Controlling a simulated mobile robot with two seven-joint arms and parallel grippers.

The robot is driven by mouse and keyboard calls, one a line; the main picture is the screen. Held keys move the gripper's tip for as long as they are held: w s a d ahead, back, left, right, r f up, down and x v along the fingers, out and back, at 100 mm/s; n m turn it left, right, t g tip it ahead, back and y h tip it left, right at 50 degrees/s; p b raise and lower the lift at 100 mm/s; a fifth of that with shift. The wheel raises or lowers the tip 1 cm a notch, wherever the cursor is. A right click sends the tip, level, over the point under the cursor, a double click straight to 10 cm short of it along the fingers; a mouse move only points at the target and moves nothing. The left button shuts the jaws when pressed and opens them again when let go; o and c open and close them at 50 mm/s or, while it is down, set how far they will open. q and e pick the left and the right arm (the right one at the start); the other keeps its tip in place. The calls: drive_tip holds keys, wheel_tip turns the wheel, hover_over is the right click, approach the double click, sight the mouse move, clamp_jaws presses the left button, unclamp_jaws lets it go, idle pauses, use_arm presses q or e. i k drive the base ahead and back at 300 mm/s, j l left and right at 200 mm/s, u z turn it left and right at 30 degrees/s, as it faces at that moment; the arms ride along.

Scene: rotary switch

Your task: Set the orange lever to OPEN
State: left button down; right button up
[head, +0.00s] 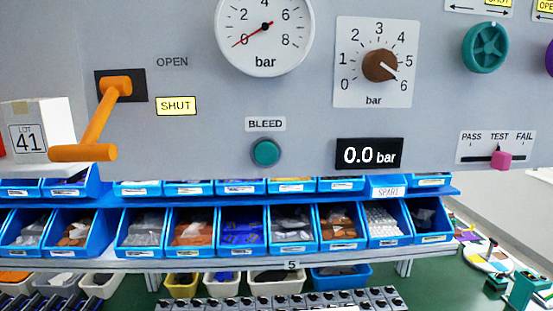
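The orange lever (99,121) is mounted on a dark plate (137,85) at the left of the grey panel (200,135). Its arm slants down and left from the pivot, ending in a horizontal handle (82,153). The SHUT label (176,106) is lit yellow with a dark border. The OPEN label (172,62) above it is plain grey. Neither of my grippers shows in the head view.
A white box marked LOT 41 (38,133) stands just left of the lever handle. Below are blue bins (142,233) on a rack. The panel also carries a gauge (264,27), a brown knob (380,66), a green BLEED button (265,153) and a pink slider (501,159).

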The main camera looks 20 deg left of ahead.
sight(88, 150)
drive_tip(key=i+u, duration=0.1)
drive_tip(key=u, duration=1.65)
